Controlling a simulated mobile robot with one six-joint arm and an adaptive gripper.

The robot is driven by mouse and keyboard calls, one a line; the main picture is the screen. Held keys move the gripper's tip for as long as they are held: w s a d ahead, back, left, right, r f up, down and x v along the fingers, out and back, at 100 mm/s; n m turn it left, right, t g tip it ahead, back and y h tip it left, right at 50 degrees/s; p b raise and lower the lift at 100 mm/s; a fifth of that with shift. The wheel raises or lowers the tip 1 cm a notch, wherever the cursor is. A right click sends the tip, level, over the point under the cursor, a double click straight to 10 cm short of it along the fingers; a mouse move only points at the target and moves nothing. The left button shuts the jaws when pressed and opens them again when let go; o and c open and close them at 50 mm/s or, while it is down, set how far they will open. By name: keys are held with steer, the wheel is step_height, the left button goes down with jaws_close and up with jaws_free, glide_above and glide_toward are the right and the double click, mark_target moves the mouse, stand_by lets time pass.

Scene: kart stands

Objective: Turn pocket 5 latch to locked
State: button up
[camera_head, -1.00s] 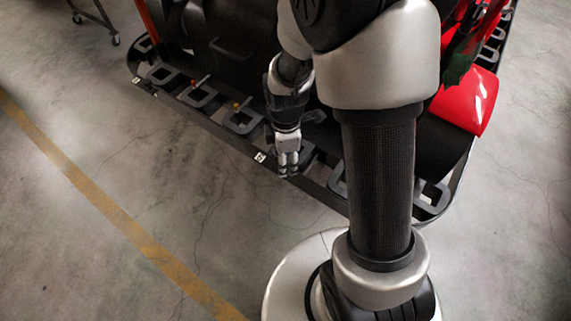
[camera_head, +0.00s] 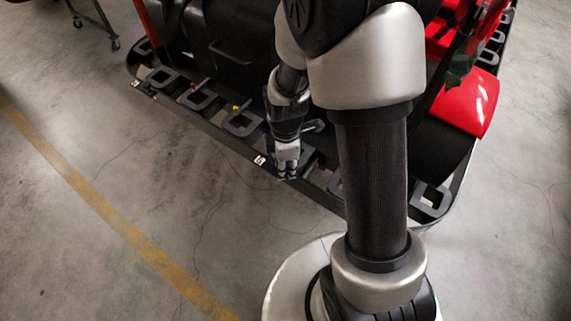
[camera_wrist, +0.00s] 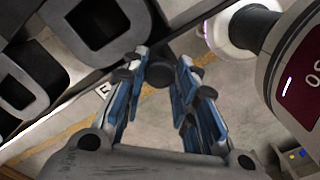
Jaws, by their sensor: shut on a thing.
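My gripper (camera_head: 287,170) is at the front rim of the black kart stand (camera_head: 217,137). In the wrist view its blue-padded fingers (camera_wrist: 160,68) straddle a small dark round knob (camera_wrist: 158,76), which looks like the pocket latch. The fingers are shut on it. In the head view the gripper covers this latch, and its angle cannot be read. A small white label (camera_wrist: 103,91) lies on the rim left of the fingers; its character is unclear. Square grey pocket frames (camera_wrist: 92,22) stand beside it.
Other pockets along the rim carry small levers, one red-tipped (camera_head: 206,81) and one yellow-tipped (camera_head: 236,108). A red body panel (camera_head: 472,107) is at right. The concrete floor (camera_head: 130,240) in front is clear, with a yellow line. A cart wheel (camera_head: 115,43) shows at top left.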

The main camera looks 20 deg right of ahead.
steer(key=c, duration=0.3)
steer(key=shift+m, duration=0.4)
steer(key=m, duration=0.3)
steer(key=shift+m+p, duration=0.35)
steer(key=shift+m, duration=0.05)
steer(key=m, duration=0.4)
steer(key=m+p, duration=0.1)
steer(key=m, duration=0.8)
steer(key=shift+m, duration=0.3)
